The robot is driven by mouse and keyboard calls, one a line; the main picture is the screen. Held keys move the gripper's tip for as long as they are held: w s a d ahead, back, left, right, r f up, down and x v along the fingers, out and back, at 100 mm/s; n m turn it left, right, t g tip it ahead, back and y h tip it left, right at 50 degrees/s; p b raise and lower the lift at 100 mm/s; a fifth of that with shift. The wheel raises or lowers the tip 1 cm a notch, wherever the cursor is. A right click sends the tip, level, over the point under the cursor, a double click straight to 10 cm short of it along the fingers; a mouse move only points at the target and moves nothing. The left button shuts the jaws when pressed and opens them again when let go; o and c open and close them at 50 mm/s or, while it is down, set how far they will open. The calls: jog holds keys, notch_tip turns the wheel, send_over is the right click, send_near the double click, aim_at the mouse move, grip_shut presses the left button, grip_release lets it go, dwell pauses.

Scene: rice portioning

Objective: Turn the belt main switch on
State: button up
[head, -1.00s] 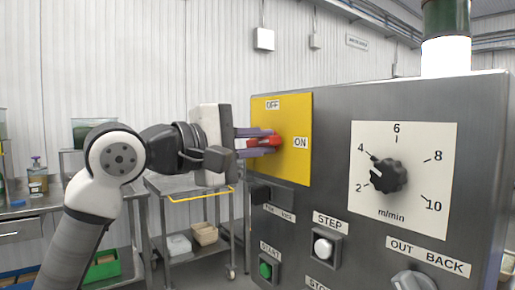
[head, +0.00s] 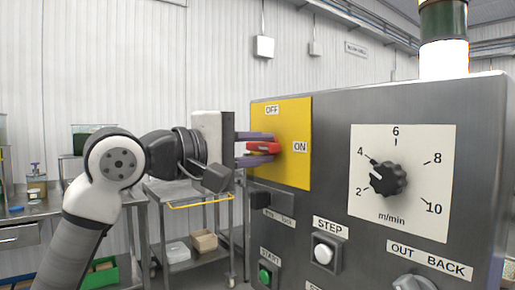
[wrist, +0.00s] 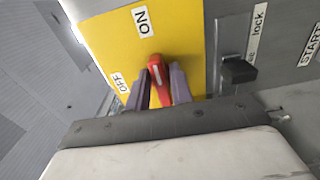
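The main switch is a red handle (head: 264,147) on a yellow plate (head: 290,115) at the left of the grey control box. The plate carries an OFF label at the top and an ON label at the right. My gripper (head: 256,148) is at the plate, its purple fingers above and below the handle. In the wrist view the red handle (wrist: 158,72) lies between the two fingers (wrist: 160,90), with yellow showing in the gap, so they look open around it. Whether either finger touches it is hard to tell. The fingers partly hide the handle.
Below the plate is a black lock switch (head: 260,197), close under my gripper. A speed knob (head: 388,178), a STEP button (head: 323,253) and a green START button (head: 265,276) are on the same panel. A steel cart (head: 165,190) stands behind my arm.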

jog(key=shift+o, duration=1.2)
jog(key=shift+a, duration=0.1)
jog(key=b+v, duration=0.2)
jog(key=v, duration=1.1)
jog(key=shift+s+a, duration=0.25)
